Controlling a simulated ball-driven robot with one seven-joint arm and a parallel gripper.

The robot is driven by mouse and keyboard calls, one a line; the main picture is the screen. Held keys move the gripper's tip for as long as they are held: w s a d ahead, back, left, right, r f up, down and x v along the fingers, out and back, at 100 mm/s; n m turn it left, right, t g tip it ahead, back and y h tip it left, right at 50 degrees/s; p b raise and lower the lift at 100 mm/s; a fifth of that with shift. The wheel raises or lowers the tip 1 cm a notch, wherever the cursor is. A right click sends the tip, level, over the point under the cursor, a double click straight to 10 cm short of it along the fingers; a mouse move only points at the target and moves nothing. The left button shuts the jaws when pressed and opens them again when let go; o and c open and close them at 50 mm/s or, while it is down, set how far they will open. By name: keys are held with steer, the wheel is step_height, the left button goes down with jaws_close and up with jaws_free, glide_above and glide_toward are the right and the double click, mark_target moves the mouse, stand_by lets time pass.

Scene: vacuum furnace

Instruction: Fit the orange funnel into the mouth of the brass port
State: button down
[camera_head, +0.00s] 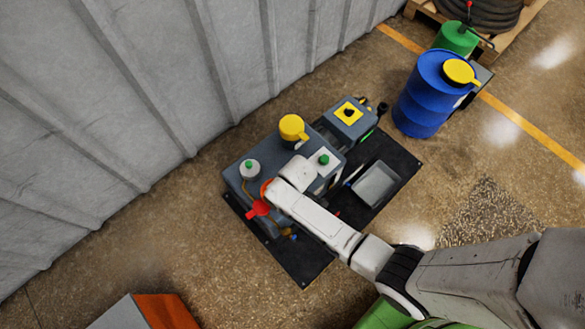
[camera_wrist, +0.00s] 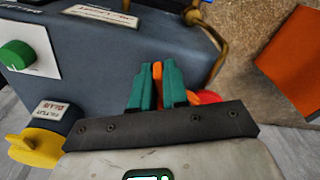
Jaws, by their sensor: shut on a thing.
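My gripper (camera_wrist: 157,80) has teal fingers shut on a narrow piece of the orange funnel (camera_wrist: 157,69) in the wrist view. In the head view an orange edge of the funnel (camera_head: 265,187) shows beside the end of my arm, at the left front of the grey-blue machine; the arm hides most of it. A brass pipe (camera_wrist: 220,38) bends along the machine's edge in the wrist view, beyond the fingertips. I cannot make out the mouth of the brass port, nor whether the funnel touches it.
The machine (camera_head: 238,178) stands on a black mat (camera_head: 305,268). A red part (camera_head: 258,208) sits close by my gripper. A yellow cap (camera_head: 291,127) and green knob (camera_head: 324,159) are on top. A grey tray (camera_head: 376,184) lies to the right, a blue drum (camera_head: 422,105) behind it.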

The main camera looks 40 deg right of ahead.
steer(key=shift+f, duration=0.1)
steer(key=c, duration=1.1)
jaws_free()
steer(key=shift+o, duration=0.2)
steer(key=r, duration=0.3)
steer(key=r+p, duration=0.1)
steer(key=r, duration=0.3)
steer(key=r+p, duration=0.1)
steer(key=r, duration=0.2)
steer(key=shift+s+d+r, duration=0.15)
steer(key=shift+s+r, duration=0.15)
steer(key=shift+r, duration=0.1)
steer(key=s+d+r+m, duration=0.2)
steer(key=s+r, duration=0.4)
steer(key=s, duration=0.1)
steer(key=s+d+r+m, duration=0.3)
steer(key=s+r, duration=0.4)
steer(key=shift+s+r+h, duration=0.25)
steer(key=shift+r+h, duration=0.05)
